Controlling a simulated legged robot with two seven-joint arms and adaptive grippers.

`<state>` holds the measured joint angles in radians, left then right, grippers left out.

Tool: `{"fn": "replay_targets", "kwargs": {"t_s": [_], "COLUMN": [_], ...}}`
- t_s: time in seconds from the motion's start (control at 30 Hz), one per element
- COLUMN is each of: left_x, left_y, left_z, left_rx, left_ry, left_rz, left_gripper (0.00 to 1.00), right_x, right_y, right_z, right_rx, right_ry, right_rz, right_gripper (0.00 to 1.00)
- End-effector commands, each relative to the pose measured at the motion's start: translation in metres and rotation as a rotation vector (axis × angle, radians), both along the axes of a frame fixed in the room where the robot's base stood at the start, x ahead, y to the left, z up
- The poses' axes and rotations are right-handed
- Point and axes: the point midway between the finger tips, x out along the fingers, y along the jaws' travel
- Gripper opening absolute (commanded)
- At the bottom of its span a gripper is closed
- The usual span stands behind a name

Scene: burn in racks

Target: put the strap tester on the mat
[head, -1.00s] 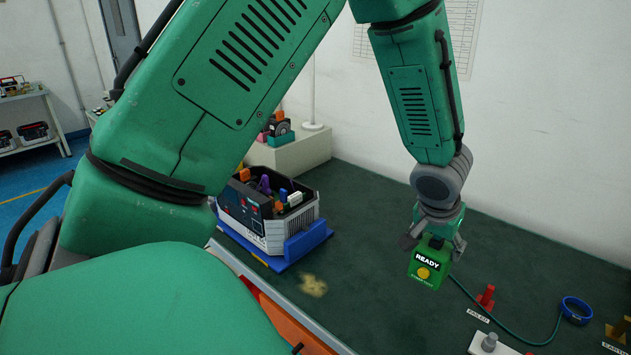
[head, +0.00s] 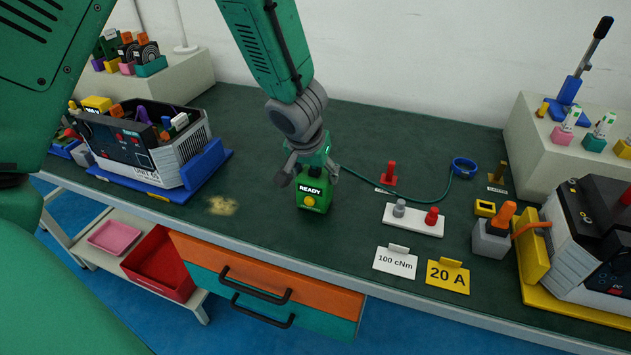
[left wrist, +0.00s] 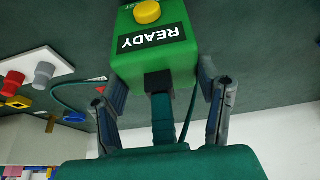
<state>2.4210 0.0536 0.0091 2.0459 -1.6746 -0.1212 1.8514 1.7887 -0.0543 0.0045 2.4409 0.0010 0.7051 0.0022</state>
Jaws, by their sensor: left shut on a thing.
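The strap tester (head: 309,201) is a small green box with a READY label and a yellow button. My left gripper (head: 309,176) is shut on it from above, with the box upright. In the left wrist view the tester (left wrist: 155,62) sits between the two fingers of the gripper (left wrist: 162,100). A green cord runs from the tester to a blue wrist strap (head: 464,167) lying on the bench. The dark green mat (head: 270,125) covers the bench top under the tester. I cannot tell whether the tester's underside touches it. My right gripper is out of view.
A unit in a blue tray (head: 203,170) stands at left, beside a tan stain (head: 222,205). Right of the tester are a red peg (head: 389,174), a white block with knobs (head: 413,222), and cards reading 100 cNm (head: 395,262) and 20 A (head: 447,277).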

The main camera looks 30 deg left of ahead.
Motion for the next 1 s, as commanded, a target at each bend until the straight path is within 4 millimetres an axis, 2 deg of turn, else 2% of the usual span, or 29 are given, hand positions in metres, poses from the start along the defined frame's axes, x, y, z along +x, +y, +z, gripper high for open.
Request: {"fn": "replay_targets", "kwargs": {"t_s": [0.43, 0.47, 0.5, 0.87, 1.0], "left_x": [0.0, 0.0, 0.0, 0.0, -0.007], "left_y": [-0.002, -0.002, -0.002, -0.001, -0.003], "left_z": [-0.005, -0.005, -0.004, -0.001, 0.02], "left_rx": [0.003, 0.003, 0.001, 0.0, 0.0], "left_ry": [-0.002, -0.001, -0.002, -0.001, -0.003], "left_rz": [0.001, 0.0, 0.0, 0.001, 0.001], "left_gripper": [0.23, 0.66, 0.8, 0.8, 0.8], "right_x": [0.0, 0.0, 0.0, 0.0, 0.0], "right_y": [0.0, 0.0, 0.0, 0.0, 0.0], "right_z": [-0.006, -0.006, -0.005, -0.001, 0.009], "right_rx": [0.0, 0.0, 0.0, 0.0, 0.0], "right_ry": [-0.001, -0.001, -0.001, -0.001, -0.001], "right_rz": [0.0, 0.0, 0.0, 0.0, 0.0], "right_gripper": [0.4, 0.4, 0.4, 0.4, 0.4]}}
